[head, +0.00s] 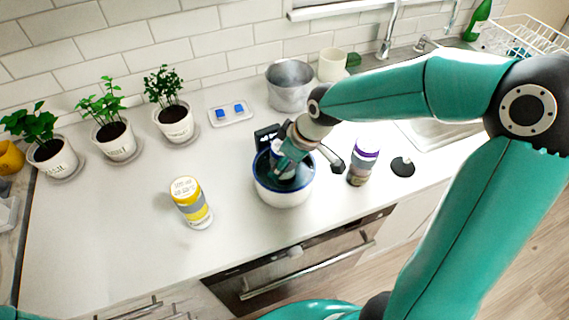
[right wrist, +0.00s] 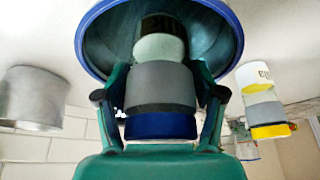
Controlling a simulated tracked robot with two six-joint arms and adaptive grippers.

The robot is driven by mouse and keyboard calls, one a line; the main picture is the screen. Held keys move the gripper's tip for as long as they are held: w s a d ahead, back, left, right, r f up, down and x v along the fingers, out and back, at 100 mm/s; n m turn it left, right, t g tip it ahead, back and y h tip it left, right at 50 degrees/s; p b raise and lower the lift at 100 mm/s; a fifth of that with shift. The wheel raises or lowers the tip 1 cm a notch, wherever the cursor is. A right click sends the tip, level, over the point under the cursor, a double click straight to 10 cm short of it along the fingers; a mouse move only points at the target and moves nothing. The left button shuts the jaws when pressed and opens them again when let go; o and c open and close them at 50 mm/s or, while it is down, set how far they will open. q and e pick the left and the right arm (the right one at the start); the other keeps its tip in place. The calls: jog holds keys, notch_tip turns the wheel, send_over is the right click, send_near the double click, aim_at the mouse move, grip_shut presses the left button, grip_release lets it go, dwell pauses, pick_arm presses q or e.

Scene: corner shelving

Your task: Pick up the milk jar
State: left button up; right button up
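A jar with a blue end, a grey band and a pale section (right wrist: 161,90) stands in a white bowl with a blue rim (head: 285,196). The bowl's dark inside shows in the right wrist view (right wrist: 106,40). My right gripper (right wrist: 160,68) reaches down into the bowl, its fingers shut against both sides of this jar. In the head view the arm mostly hides jar and fingers. A yellow and grey jar (head: 191,203) stands left of the bowl, and a purple-topped jar (head: 363,162) right of it. No label reads clearly as milk. My left gripper is out of view.
Several potted plants (head: 117,140) stand along the wall at left. A tray with blue blocks (head: 231,113), a metal pot (head: 289,86) and a cream cup (head: 332,65) are behind the bowl. The sink (head: 440,140) is at right. The counter's front left is clear.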

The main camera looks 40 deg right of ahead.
jog(key=c, duration=0.7)
jog(key=shift+c, duration=0.2)
